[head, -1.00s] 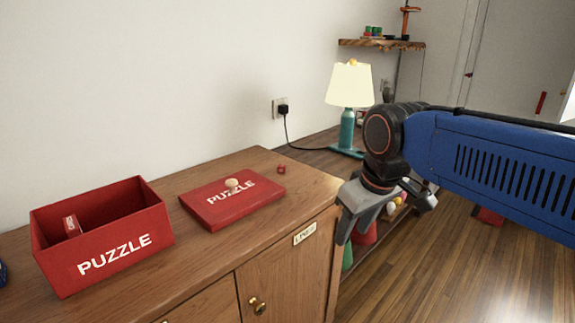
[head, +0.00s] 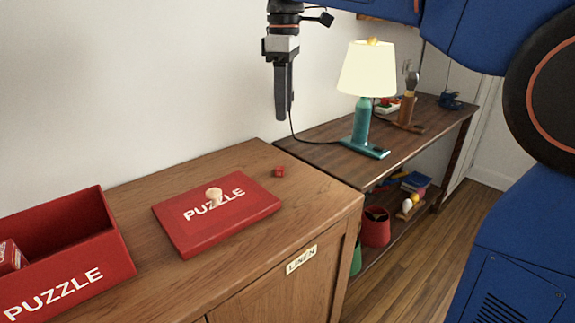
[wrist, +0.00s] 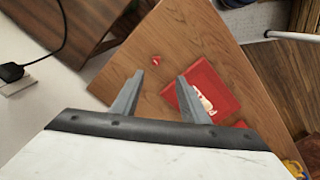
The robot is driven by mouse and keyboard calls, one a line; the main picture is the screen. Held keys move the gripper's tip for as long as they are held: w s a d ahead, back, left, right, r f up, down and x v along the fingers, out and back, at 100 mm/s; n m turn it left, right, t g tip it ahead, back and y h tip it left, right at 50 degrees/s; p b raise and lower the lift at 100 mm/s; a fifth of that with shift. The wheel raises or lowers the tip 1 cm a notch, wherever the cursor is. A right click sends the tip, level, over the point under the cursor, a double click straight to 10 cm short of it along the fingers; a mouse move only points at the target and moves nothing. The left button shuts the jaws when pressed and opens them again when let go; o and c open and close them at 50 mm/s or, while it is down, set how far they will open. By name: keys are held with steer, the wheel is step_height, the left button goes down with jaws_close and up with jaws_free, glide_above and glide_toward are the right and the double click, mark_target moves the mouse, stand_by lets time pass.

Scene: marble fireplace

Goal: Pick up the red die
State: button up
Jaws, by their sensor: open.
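The small red die (head: 279,171) lies on the wooden cabinet top, just beyond the far right corner of the red puzzle lid (head: 238,222). In the wrist view the die (wrist: 156,60) shows beyond the fingertips, roughly between their lines and nearer the left one. My gripper (head: 284,116) points down, above the cabinet and the die, clear of the surface. In the wrist view my gripper (wrist: 161,80) is open and empty, with both fingers apart.
The lid has a pale knob (head: 213,196). An open red puzzle box (head: 75,255) stands at left with a small red box (head: 9,257) inside. A lamp (head: 361,125) stands on the lower side table (head: 318,140) at right. The wall is close behind.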

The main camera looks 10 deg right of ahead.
steer(key=w, duration=0.1)
glide_above(280, 168)
steer(key=shift+n, duration=0.3)
step_height(280, 168, down, 12)
steer(key=shift+d+r, duration=0.15)
steer(key=shift+r, duration=0.1)
steer(key=shift+w+f, duration=0.1)
steer(key=shift+f, duration=2.65)
steer(key=shift+c, duration=0.3)
jaws_close()
